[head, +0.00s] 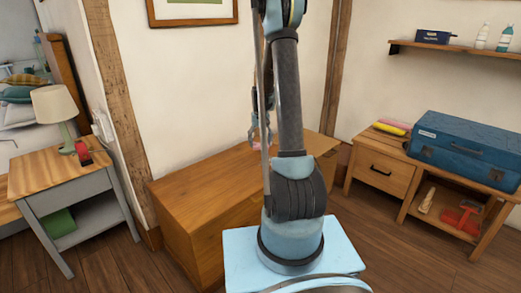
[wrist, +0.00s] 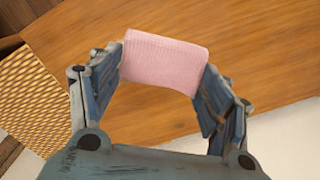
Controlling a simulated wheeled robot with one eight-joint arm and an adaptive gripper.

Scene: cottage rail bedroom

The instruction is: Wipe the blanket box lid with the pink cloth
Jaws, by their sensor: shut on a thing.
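The blanket box (head: 190,195) is a long wooden chest with a flat, closed lid, standing against the wall behind my arm. Its lid (wrist: 255,45) fills much of the wrist view. My gripper (wrist: 165,66) is shut on the pink cloth (wrist: 165,62), which spans between both fingers over the lid. I cannot tell whether the cloth touches the wood. In the head view my gripper (head: 255,125) is partly hidden behind my arm, above the box.
A bedside table (head: 80,175) with a lamp (head: 57,108) stands at the left. At the right, a low bench (head: 372,172) holds a blue suitcase (head: 465,150) and folded pink and yellow items. A wall shelf (head: 455,52) is above. A woven panel (wrist: 30,85) shows beside the lid.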

